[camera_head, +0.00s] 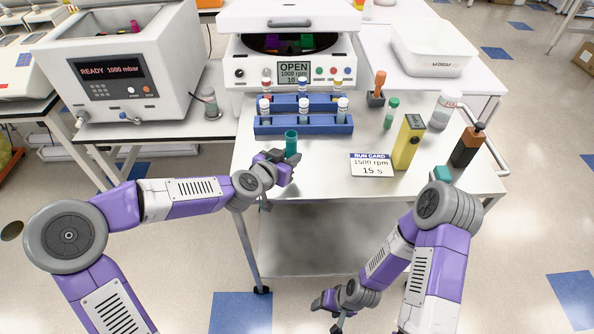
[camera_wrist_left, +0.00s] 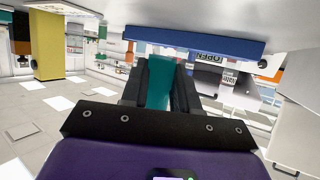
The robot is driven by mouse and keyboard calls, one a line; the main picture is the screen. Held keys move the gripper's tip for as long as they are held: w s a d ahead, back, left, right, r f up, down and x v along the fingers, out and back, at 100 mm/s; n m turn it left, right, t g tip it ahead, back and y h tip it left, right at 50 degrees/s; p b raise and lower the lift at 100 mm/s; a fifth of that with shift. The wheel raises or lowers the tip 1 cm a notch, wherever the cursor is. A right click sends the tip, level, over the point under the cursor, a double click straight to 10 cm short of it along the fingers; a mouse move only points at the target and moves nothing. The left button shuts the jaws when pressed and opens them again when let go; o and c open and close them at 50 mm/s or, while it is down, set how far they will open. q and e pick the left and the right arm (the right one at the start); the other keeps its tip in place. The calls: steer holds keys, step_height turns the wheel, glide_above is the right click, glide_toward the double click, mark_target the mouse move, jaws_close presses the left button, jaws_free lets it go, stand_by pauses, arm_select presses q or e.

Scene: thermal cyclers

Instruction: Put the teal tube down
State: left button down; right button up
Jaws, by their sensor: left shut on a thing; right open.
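The teal tube (camera_head: 291,142) stands roughly upright in my left gripper (camera_head: 286,160), near the table's front left part, in front of the blue rack (camera_head: 275,127). My left gripper is shut on it; its top sticks out above the fingers. In the left wrist view, which looks upside down, the teal tube (camera_wrist_left: 159,92) sits between the two dark fingers, close to the blue rack (camera_wrist_left: 205,43). I cannot tell whether its bottom touches the table. My right gripper (camera_head: 338,314) is open and empty, low in front of the table.
The rack holds several white capped tubes. Behind it stands a machine (camera_head: 290,75) reading OPEN. To the right are a run card (camera_head: 371,165), a yellow block (camera_head: 408,145), a green-capped tube (camera_head: 391,113) and a black-and-orange tool (camera_head: 467,148). White tabletop is bare between gripper and card.

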arm_select(q)
step_height(320, 180, down, 6)
steer(key=shift+r+b, duration=0.2)
steer(key=shift+b, duration=0.8)
steer(key=shift+r, duration=0.15)
steer(key=c, duration=0.8)
jaws_free()
steer(key=shift+c, duration=0.2)
steer(key=p+v, duration=0.3)
steer(key=v, duration=0.9)
